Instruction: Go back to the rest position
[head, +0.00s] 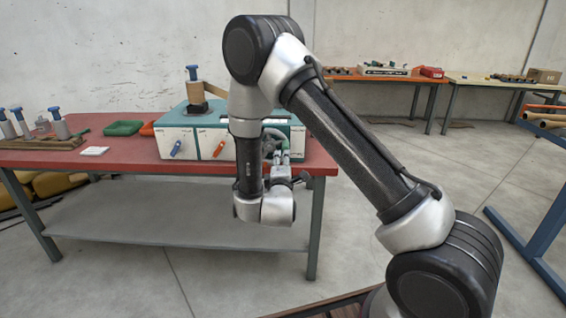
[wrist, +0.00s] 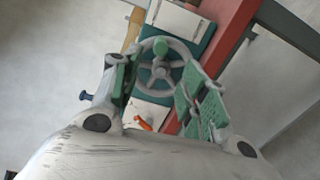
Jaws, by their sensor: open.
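My gripper (head: 279,150) is in front of the right end of the spiral winder (head: 198,143), at about the height of the red table top. In the wrist view, my gripper (wrist: 157,80) is open, its green-padded fingers wide apart with nothing held. The winder has a teal top, a white front, a blue lever (head: 176,148) and an orange lever (head: 219,149). My arm hides part of its right side.
The winder stands on a red table (head: 118,158) with a grey lower shelf. A green tray (head: 123,128) and several blue-handled cores stand to its left. An orange-topped bench (head: 350,75) is behind; a blue frame (head: 530,240) is at the right. Open floor lies between.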

